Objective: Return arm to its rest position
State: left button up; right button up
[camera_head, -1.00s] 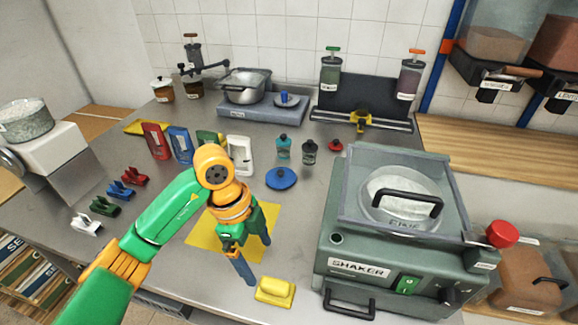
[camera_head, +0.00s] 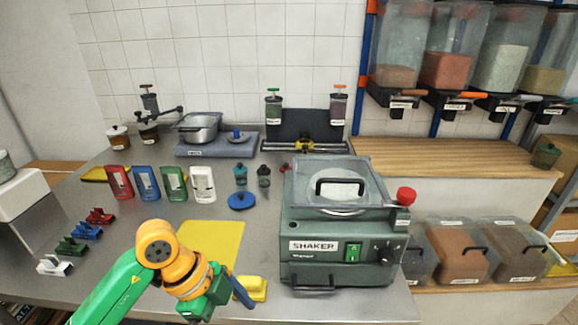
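My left arm comes in from the lower left, its orange and green wrist over the front of the steel table (camera_head: 110,265). My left gripper (camera_head: 225,304) hangs at the front edge of the picture, at the near side of the yellow mat (camera_head: 215,243). One dark finger shows beside the yellow block (camera_head: 252,289). The other finger is hidden or cut off, so its opening cannot be told. I see nothing held in it. My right gripper and arm are not in view.
A green shaker machine (camera_head: 340,272) stands right of the gripper. Coloured holders (camera_head: 146,182) stand in a row behind the mat, with several small clips (camera_head: 85,231) at the left. A blue lid (camera_head: 241,201) lies behind the mat.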

pick_arm(q)
jog(key=s+d+r+m+h, duration=0.2)
jog(key=d+r+m+h, duration=0.2)
jog(key=d+r+h, duration=0.9)
jog(key=w+a+r+n+t+h, duration=0.4)
jog(key=r+n+t, duration=0.3)
jog(key=t, duration=0.5)
jog(key=w+a+f+n+t+y, duration=0.2)
jog(key=w+a+n+t+y, duration=0.5)
jog(key=n+t+y, duration=0.4)
jog(key=a+f+n+g+y, duration=0.5)
jog(key=a+f+n+y, duration=0.2)
jog(key=a+f+y, duration=0.5)
jog(key=s+d+f+m+g+h, duration=0.1)
jog(key=s+d+f+m+g, duration=0.15)
jog(key=s+f+g, duration=1.5)
jog(key=s+f+t, duration=0.1)
jog(key=s+f, duration=0.2)
jog(key=f, duration=0.8)
jog(key=s+f+t, duration=0.1)
jog(key=s+f, duration=0.2)
jog(key=f, duration=0.7)
jog(key=s+a+f+g, duration=0.1)
jog(key=s+a+f, duration=0.1)
jog(key=s+f, duration=0.7)
jog(key=shift+s+a+f+m, duration=0.2)
jog(key=shift+s+m, duration=0.25)
jog(key=shift+s, duration=0.8)
